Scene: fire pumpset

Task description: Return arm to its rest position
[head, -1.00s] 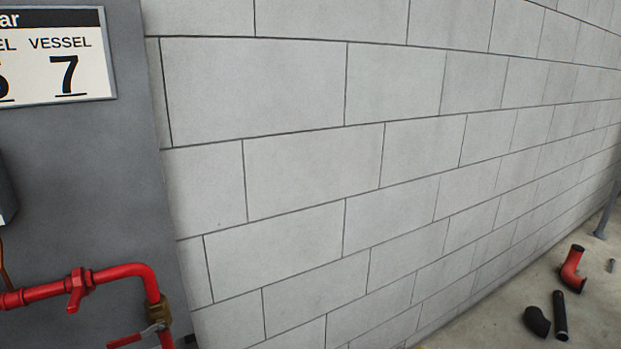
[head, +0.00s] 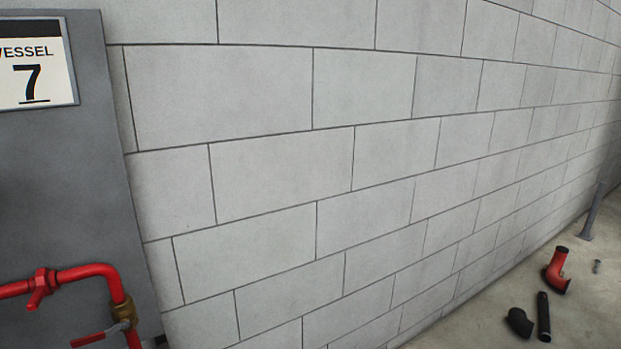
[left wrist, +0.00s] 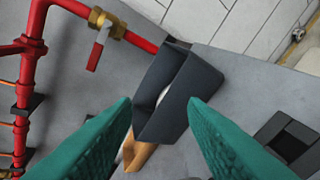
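My left gripper (left wrist: 161,105) shows in the left wrist view as two green fingers, spread wide apart with nothing between their tips. Beyond the fingers is a dark grey box-like part (left wrist: 180,88) with an orange-tan piece below it, against a grey surface. The fingers do not appear to touch it. Neither gripper is in the head view. My right gripper is not seen in any view.
Red pipework with a brass valve (head: 124,310) is at the lower left on a grey panel (head: 60,190) with a "VESSEL 7" sign (head: 38,62). A block wall (head: 300,170) fills the middle. A red pipe elbow (head: 556,270) and black pipe pieces (head: 543,316) lie on the floor at right.

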